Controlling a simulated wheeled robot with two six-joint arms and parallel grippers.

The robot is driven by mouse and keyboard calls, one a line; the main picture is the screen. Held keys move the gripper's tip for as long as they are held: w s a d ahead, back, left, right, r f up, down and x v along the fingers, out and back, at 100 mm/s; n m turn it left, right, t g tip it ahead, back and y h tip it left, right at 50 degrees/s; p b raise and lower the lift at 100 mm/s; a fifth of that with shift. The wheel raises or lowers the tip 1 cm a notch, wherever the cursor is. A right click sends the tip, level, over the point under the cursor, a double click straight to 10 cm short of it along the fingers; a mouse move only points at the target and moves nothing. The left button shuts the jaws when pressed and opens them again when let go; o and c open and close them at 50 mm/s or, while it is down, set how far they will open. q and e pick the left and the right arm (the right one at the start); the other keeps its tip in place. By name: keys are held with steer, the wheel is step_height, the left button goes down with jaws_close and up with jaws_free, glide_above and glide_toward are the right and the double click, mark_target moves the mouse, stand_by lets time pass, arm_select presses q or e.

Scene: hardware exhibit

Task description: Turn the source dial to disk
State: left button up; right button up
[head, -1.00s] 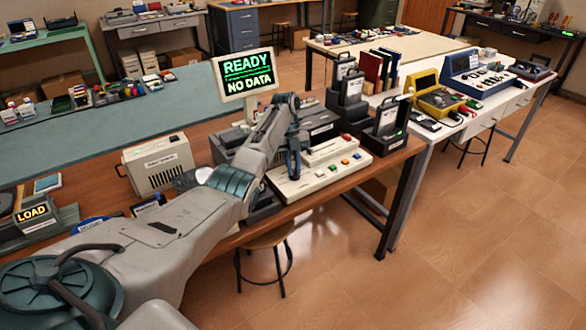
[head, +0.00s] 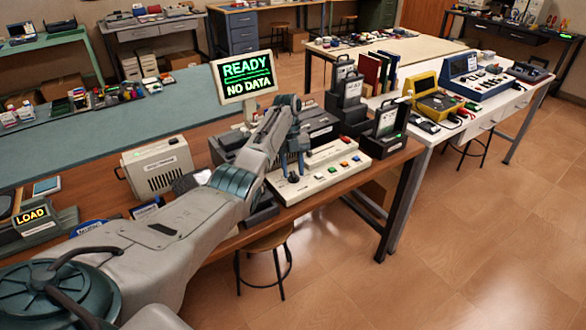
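A cream control console (head: 318,183) sits at the front edge of the brown bench, with a few coloured buttons on top. A small dark knob (head: 293,177), which looks like the source dial, stands on its left part; its setting is too small to read. My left gripper (head: 292,168) points down at the console, just above or at the knob. The fingers are small and partly merged with the arm, so I cannot tell their opening. A monitor (head: 247,80) behind reads "READY" and "NO DATA". My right gripper is not in view.
Dark upright units with handles (head: 385,130) stand right of the console. A beige box (head: 157,168) and a "LOAD" sign (head: 32,216) are to the left. A white table (head: 440,130) with devices stands further right. Open floor lies at the right front.

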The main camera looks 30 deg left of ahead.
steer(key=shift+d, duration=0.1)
arm_select(q)
steer(key=shift+w+a+r, duration=0.1)
steer(key=shift+r, duration=0.25)
steer(key=v, duration=1)
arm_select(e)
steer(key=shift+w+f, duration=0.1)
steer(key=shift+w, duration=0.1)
